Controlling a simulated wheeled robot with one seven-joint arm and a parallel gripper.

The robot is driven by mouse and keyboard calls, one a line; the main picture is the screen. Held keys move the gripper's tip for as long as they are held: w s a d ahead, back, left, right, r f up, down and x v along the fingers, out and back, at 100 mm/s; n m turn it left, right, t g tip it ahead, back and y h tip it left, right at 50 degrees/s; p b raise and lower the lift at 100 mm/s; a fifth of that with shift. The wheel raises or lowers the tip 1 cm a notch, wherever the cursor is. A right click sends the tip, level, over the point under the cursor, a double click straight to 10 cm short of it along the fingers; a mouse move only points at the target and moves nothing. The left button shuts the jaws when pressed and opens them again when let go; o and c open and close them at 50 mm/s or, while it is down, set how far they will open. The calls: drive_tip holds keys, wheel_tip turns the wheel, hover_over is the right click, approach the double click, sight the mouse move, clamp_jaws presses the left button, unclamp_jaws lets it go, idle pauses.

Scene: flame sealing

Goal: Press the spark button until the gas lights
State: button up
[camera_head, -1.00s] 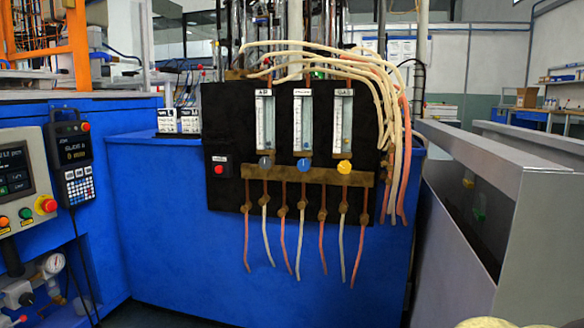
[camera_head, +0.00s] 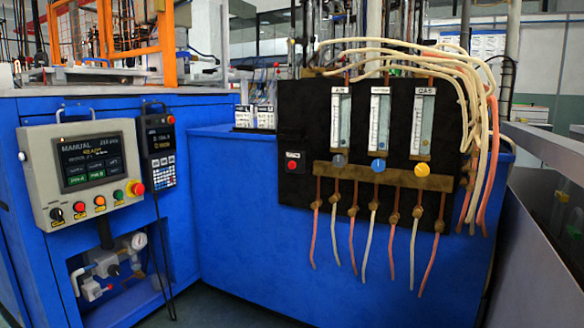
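The spark button is most likely the small red button (camera_head: 292,166) on a box with a pale label, at the lower left of the black gas panel (camera_head: 300,110). The panel stands upright on the front of a blue cabinet (camera_head: 240,230). It carries three flow tubes, the right one labelled GAS (camera_head: 422,125). Below them are a grey knob (camera_head: 339,161), a blue knob (camera_head: 378,165) and a yellow knob (camera_head: 422,169). No flame shows. My gripper is not in view.
A grey control box (camera_head: 82,172) with a screen and several buttons hangs at the left, beside a black handheld pendant (camera_head: 159,150). Pale and pink hoses (camera_head: 480,130) loop over the panel's right side. A grey-walled trough (camera_head: 550,150) stands at the right.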

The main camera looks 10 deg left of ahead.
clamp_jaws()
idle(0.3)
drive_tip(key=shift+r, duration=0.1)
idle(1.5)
